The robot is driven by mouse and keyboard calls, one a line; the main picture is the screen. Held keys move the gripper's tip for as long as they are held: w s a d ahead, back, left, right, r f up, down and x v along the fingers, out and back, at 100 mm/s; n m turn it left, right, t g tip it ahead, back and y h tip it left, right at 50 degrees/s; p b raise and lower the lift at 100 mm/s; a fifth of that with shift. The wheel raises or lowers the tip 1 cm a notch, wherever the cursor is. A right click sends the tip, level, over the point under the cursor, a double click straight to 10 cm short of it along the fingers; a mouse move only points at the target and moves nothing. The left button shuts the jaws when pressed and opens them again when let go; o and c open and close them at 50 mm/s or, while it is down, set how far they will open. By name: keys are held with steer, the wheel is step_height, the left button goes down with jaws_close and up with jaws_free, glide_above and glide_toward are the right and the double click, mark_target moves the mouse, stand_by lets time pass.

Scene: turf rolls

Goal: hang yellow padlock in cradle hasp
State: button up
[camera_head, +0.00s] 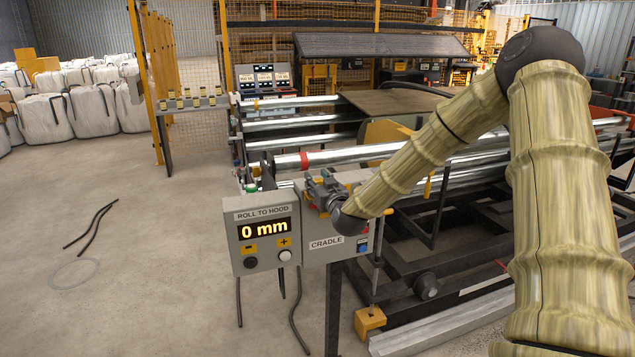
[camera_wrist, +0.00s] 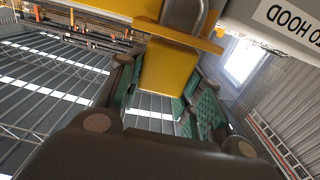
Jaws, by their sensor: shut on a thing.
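My gripper (camera_head: 322,190) is in front of the control boxes, just above the CRADLE label (camera_head: 327,243). In the wrist view my gripper (camera_wrist: 162,92) has its green-padded fingers on either side of a yellow block, which looks like the yellow padlock (camera_wrist: 168,72), and is shut on it. A yellow plate and a dark grey rounded piece (camera_wrist: 184,14) show at the padlock's upper end. I cannot tell whether that grey piece is the shackle or part of the hasp. In the head view the padlock and the hasp are hidden or too small to make out.
The ROLL TO HOOD box (camera_head: 263,232) reads 0 mm and stands close left of my gripper; its lettering shows in the wrist view (camera_wrist: 287,22). Metal rollers (camera_head: 345,156) lie behind. A rack of small yellow items (camera_head: 193,101) stands back left. The left floor is mostly clear.

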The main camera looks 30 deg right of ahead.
steer(key=shift+f, duration=0.2)
steer(key=o, duration=1.1)
steer(key=shift+o, duration=0.2)
steer(key=v, duration=1.2)
steer(key=shift+r, duration=0.1)
